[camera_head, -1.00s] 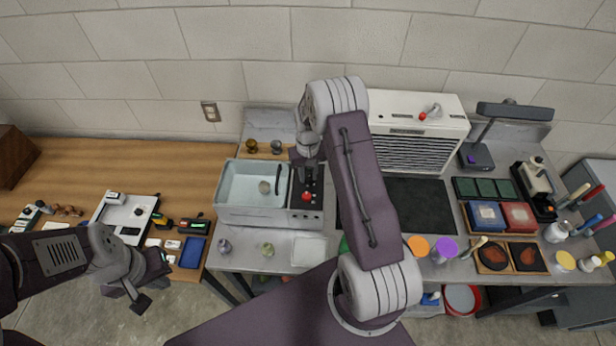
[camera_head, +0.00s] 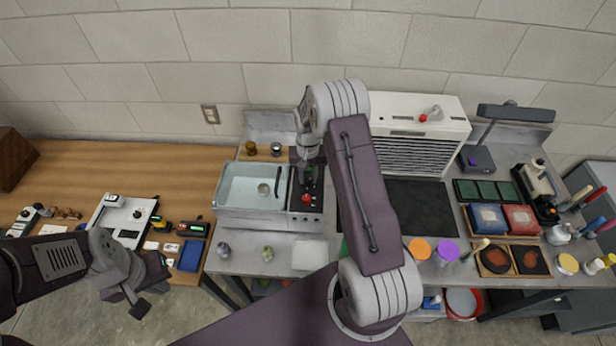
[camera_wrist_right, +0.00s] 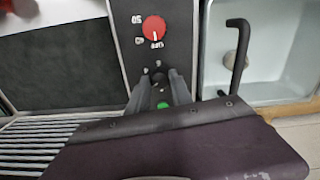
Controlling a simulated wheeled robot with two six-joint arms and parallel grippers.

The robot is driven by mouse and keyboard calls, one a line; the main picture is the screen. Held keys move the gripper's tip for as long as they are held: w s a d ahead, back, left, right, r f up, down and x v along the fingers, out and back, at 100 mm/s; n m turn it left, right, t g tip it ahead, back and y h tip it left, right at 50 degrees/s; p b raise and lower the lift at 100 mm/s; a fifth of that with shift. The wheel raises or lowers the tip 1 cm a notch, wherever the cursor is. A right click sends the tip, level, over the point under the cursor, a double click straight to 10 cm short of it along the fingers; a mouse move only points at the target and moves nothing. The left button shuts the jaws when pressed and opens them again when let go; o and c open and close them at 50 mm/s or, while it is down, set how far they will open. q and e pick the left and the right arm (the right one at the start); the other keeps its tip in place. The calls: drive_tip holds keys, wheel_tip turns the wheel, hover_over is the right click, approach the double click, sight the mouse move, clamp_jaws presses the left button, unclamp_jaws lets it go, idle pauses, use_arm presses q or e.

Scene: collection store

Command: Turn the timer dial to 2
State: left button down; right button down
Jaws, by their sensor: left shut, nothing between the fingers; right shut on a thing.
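The black control panel (camera_head: 311,200) of the tub unit carries a red dial (camera_wrist_right: 154,29) with printed labels, one reading OFF. It also carries a dark knob (camera_wrist_right: 159,75), apparently the timer dial, with small marks beside it. My right gripper (camera_wrist_right: 160,84) is shut on this dark knob, reaching down from above. The fingers hide most of the knob, so its setting cannot be read. A green spot (camera_wrist_right: 163,105) shows between the fingers. In the head view, my left gripper (camera_head: 141,307) is shut and empty, in front of the left table, away from the panel.
The water tub (camera_head: 252,195) with a black handle (camera_wrist_right: 237,55) adjoins the panel. A white louvred unit (camera_head: 425,125) stands at the back right.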

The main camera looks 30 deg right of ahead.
sight(308, 180)
drive_tip(key=c, duration=1.1)
unclamp_jaws()
drive_tip(key=shift+c, duration=0.2)
drive_tip(key=shift+r, duration=0.2)
wheel_tip(308, 180, up, 8)
drive_tip(key=b, duration=0.3)
drive_tip(key=shift+f, duration=0.1)
drive_tip(key=shift+r, duration=0.45)
